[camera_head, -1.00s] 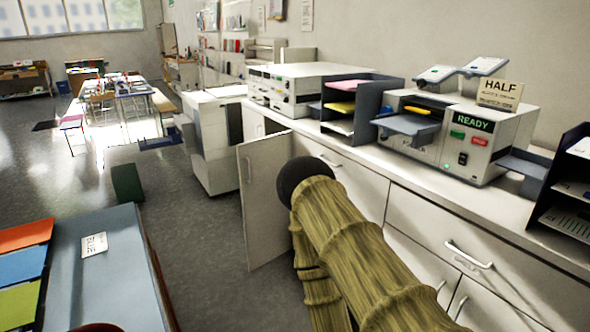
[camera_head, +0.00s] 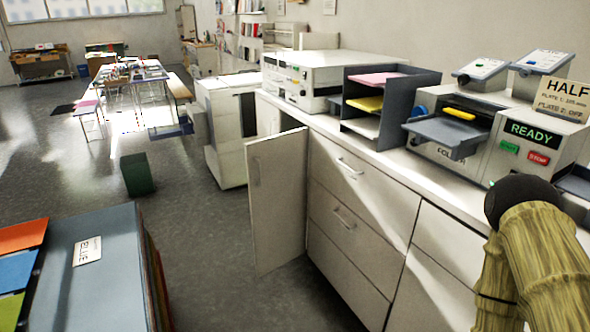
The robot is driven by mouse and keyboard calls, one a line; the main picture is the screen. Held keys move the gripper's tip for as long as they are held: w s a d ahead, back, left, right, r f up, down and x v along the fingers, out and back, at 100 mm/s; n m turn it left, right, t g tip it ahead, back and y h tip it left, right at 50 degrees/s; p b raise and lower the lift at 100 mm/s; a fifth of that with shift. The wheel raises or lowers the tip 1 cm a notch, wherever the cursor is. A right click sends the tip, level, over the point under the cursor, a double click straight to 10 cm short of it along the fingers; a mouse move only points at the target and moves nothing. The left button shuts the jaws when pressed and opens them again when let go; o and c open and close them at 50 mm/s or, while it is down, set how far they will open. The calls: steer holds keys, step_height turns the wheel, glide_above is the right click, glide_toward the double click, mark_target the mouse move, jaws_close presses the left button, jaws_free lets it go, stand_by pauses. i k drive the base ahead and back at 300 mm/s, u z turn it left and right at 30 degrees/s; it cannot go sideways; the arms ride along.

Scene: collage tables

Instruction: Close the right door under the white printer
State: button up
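The white printer (camera_head: 310,75) stands at the far end of the long white counter. Below it, a white cabinet door (camera_head: 277,200) stands wide open, swung out from the cabinet front into the aisle. A handle shows near its upper left edge. The cabinet opening behind it is mostly hidden by the door. My arm, with a bamboo-like surface and a dark rounded joint, shows at the lower right, well apart from the door. My gripper itself is not in view.
Drawers (camera_head: 350,225) with bar handles lie right of the door. A white floor-standing machine (camera_head: 226,130) is behind the door.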

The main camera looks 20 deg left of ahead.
mark_target(277, 165)
steer(key=i, duration=0.7)
steer(key=u, duration=0.85)
steer(key=i, duration=0.55)
steer(key=u, duration=0.55)
